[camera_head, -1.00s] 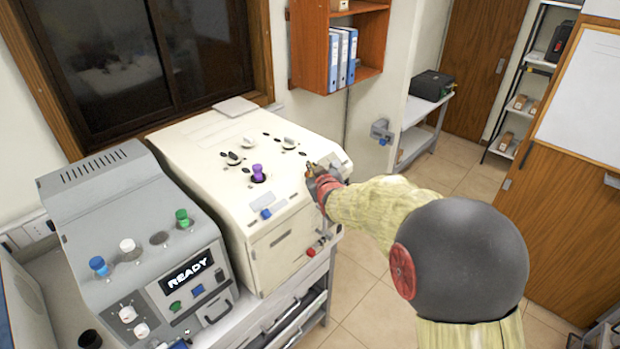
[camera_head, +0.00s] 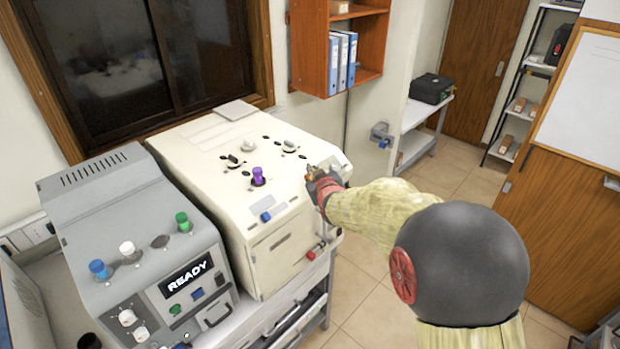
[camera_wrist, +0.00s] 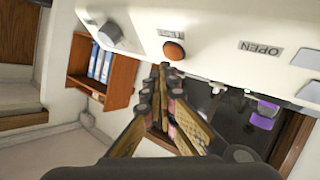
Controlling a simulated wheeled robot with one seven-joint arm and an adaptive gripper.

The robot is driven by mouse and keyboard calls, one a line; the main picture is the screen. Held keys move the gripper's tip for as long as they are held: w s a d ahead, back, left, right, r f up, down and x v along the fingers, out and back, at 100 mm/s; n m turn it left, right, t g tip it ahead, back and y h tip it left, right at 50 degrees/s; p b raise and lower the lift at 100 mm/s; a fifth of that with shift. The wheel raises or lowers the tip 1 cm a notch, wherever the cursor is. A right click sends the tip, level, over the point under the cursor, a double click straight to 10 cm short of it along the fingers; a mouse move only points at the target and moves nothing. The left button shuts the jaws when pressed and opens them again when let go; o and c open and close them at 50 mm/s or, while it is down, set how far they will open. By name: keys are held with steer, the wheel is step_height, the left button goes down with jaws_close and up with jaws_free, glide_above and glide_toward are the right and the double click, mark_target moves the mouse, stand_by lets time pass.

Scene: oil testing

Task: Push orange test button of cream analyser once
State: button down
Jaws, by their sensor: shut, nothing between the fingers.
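The cream analyser (camera_head: 195,155) stands on the bench beside a grey analyser. In the wrist view its front panel (camera_wrist: 215,18) crosses the top of the picture. In the head view my gripper (camera_head: 312,175) is at the analyser's right front top edge and hides the button.
The grey analyser (camera_head: 125,215) with a READY display (camera_head: 187,273) stands to the left. A purple-capped vial (camera_head: 258,176) stands up from the cream analyser's top. A red-tipped fitting (camera_head: 312,254) juts from its lower front. Open floor (camera_head: 365,290) lies to the right.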

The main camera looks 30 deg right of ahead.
steer(key=shift+w+a+f+b, duration=0.15)
steer(key=shift+w+f+b, duration=0.45)
steer(key=shift+b, duration=0.8)
stand_by(0.9)
steer(key=shift+s, duration=0.2)
steer(key=shift+s+r, duration=0.4)
steer(key=shift+r, duration=0.2)
steer(key=s+r, duration=0.1)
steer(key=d+r+p, duration=0.1)
steer(key=s+r+p, duration=0.1)
steer(key=r, duration=0.1)
steer(key=shift+s+d, duration=0.15)
steer(key=shift+s, duration=0.2)
stand_by(0.3)
stand_by(0.7)
